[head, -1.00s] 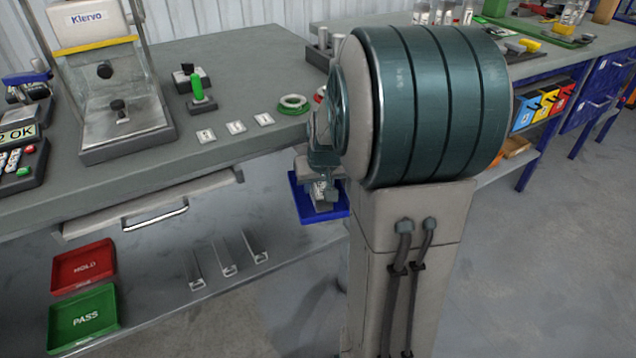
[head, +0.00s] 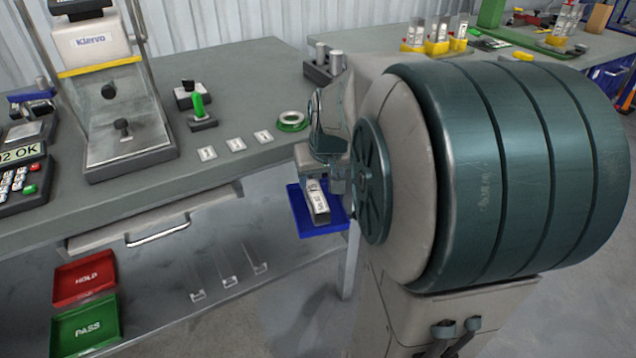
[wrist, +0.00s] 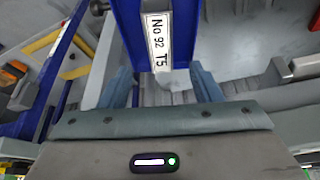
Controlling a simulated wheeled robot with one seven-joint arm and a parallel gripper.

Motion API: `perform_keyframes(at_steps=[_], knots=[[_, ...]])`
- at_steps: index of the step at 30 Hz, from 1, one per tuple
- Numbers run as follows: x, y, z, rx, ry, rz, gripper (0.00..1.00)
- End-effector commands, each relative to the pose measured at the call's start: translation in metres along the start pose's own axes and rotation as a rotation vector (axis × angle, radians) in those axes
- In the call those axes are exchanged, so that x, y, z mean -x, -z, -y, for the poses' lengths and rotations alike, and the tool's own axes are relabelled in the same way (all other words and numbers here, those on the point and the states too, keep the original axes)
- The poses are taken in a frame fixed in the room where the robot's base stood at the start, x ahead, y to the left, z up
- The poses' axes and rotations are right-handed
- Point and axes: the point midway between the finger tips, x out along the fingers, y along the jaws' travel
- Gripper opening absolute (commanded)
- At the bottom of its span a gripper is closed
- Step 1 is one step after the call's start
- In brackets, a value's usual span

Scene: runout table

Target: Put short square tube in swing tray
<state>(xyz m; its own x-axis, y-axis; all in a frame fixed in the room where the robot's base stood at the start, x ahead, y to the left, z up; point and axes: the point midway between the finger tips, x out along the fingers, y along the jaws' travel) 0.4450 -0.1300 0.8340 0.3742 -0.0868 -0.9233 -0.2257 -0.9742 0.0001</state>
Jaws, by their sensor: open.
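The short square tube (head: 318,202) is pale with a printed label and lies in the blue swing tray (head: 300,214), beside the bench's front edge. In the wrist view the tube (wrist: 158,42) lies lengthwise between the tray's blue walls (wrist: 127,22), label up, its near end toward my gripper (wrist: 160,76). My fingers are open and spread to either side of that near end; I see no grip on it. In the head view my gripper (head: 328,180) is just above and behind the tube, partly hidden by my arm.
A green tape ring (head: 292,121) and several small white label cards (head: 236,144) lie on the bench (head: 250,90). Red HOLD (head: 85,276) and green PASS (head: 85,328) trays sit on the lower shelf, left of several clear channels (head: 228,274).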

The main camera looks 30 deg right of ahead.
Motion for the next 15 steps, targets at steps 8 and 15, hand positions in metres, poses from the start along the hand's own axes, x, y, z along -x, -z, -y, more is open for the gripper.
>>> perform_keyframes(at_steps=[8,15], knots=[[0.025,-0.020,0.019,0.030,0.017,0.031,0.58],[0.037,-0.129,0.080,0.173,0.061,0.192,0.58]])
